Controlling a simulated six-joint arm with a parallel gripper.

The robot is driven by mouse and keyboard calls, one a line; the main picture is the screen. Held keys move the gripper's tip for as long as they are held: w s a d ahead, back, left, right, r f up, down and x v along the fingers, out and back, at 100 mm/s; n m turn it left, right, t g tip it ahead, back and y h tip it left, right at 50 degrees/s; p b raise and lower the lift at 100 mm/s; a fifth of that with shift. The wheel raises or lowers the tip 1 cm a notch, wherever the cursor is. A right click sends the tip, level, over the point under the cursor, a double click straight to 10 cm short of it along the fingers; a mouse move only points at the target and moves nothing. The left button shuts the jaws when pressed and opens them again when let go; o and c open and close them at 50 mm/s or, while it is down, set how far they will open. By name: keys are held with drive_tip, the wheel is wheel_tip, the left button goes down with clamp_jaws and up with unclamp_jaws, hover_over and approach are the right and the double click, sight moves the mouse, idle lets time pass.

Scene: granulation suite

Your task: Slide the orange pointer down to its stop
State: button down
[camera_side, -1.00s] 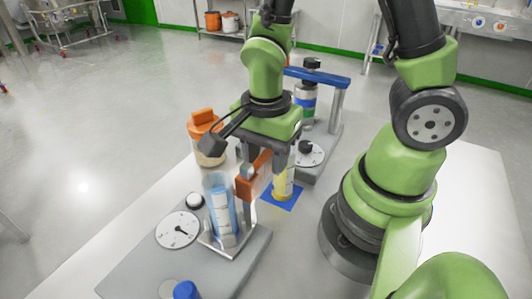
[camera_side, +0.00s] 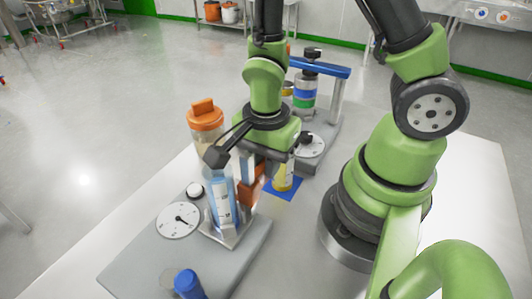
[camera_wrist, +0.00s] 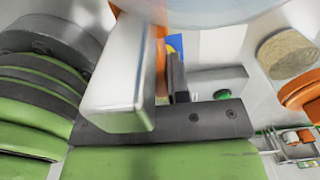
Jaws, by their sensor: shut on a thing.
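The orange pointer (camera_side: 252,190) sits beside the tall clear cylinder of blue liquid (camera_side: 221,200), low over the grey base plate. My gripper (camera_side: 260,172) is shut on the pointer from above, and its body hides the pointer's upper part. In the wrist view a strip of the orange pointer (camera_wrist: 161,65) shows between a pale block and a dark finger. The gap below the pointer, and any stop there, is too small to make out.
A white dial (camera_side: 179,220) and a blue-capped item (camera_side: 188,283) are on the base plate (camera_side: 150,270). An orange-lidded jar (camera_side: 206,117) stands close behind the cylinder. A blue-topped frame (camera_side: 318,67) stands farther back.

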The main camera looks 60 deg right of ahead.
drive_tip(key=c, duration=1.1)
unclamp_jaws()
drive_tip(key=shift+r, duration=5)
